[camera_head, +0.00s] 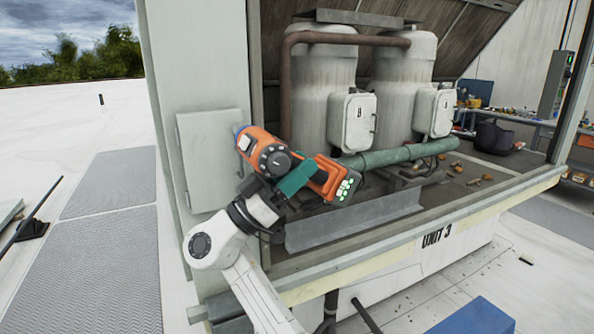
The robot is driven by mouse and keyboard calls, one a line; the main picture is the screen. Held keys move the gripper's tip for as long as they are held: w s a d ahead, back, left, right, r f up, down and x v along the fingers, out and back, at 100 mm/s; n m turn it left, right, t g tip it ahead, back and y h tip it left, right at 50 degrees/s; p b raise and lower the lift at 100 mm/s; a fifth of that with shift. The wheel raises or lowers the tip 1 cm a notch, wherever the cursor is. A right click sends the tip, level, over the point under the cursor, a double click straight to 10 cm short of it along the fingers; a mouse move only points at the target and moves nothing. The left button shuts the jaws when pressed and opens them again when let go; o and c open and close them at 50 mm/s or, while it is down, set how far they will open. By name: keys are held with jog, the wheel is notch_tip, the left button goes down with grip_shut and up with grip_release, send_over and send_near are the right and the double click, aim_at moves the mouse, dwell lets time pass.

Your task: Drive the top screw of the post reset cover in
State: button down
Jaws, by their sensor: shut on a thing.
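The post reset cover (207,180) is a pale grey flat panel on the broad post at the left of the unit. An orange and black power driver (272,155) lies across its right part, with its blue nose at the cover's upper right area. Whether the nose touches the cover I cannot tell. My gripper (296,180), with teal fingers, is shut on the driver between its body and its battery end, which shows green lights. No screw can be made out; the driver hides part of the cover's right edge.
Two white tanks (325,85) with grey boxes (351,121) stand in the open bay behind the driver. A green pipe (390,155) and a metal angle (350,220) run close to the right. Grey walkway mats (105,260) lie on the roof at left.

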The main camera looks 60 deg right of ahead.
jog(key=shift+w+d+r+b, duration=0.1)
jog(key=shift+w+d+b, duration=0.1)
jog(key=shift+w+b, duration=0.25)
dwell(0.8)
jog(key=shift+w+d+b, duration=0.2)
jog(key=shift+d+b, duration=0.05)
jog(key=shift+b, duration=3.05)
dwell(2.2)
jog(key=shift+s+a+b, duration=0.3)
jog(key=shift+s+a, duration=0.35)
jog(key=shift+s, duration=0.35)
jog(key=shift+s+a+b, duration=0.3)
jog(key=shift+s+a, duration=0.4)
jog(key=shift+s, duration=0.25)
jog(key=shift+s+a+b, duration=0.3)
jog(key=shift+s+a, duration=0.35)
jog(key=shift+s, duration=0.35)
